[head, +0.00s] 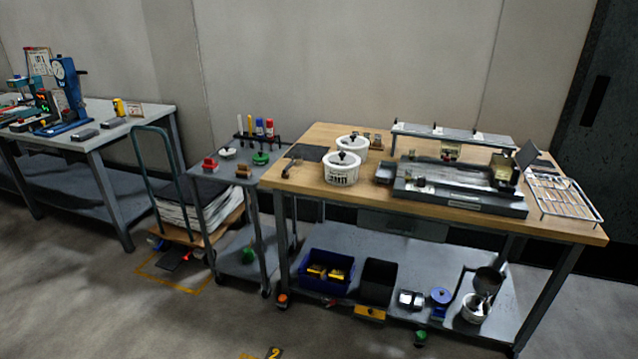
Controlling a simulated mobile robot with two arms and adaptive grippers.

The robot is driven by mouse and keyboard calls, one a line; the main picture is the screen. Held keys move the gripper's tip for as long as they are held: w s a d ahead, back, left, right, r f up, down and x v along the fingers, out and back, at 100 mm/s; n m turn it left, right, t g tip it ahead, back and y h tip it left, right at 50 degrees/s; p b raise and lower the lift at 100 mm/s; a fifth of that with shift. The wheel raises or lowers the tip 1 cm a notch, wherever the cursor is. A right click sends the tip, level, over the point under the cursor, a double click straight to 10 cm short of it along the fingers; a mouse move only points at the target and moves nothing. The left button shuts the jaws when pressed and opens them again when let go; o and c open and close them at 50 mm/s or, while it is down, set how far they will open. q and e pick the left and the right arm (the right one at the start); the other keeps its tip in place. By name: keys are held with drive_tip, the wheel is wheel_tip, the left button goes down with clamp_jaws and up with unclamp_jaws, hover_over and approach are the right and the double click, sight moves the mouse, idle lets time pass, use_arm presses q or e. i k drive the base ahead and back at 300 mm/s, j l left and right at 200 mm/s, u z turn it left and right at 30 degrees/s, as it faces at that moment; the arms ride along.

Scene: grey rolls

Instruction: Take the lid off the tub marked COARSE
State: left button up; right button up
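Two white tubs stand toward the left end of the wooden-topped workbench (480,220). The front tub (342,175) has dark lettering on its side, too small to read with certainty. Its white lid (340,160) with a dark knob sits on top. The rear tub (364,149) stands just behind it, partly hidden, with a dark knob on its lid; no marking on it can be read. Neither of my grippers shows in the head view.
A grey machine bed (460,197) fills the bench's middle, with a wire rack (565,197) at the right. A small grey cart (230,172) with colored items stands left of the bench. A trolley (190,215) is beyond it. Open floor (120,310) lies in front.

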sight(340, 161)
drive_tip(key=i+j+z, duration=0.1)
drive_tip(key=z, duration=0.25)
drive_tip(key=i+j+z, duration=0.1)
drive_tip(key=j+z, duration=0.55)
drive_tip(key=i+j+z, duration=0.25)
drive_tip(key=j, duration=1.15)
drive_tip(key=j+z, duration=0.25)
drive_tip(key=j, duration=2.45)
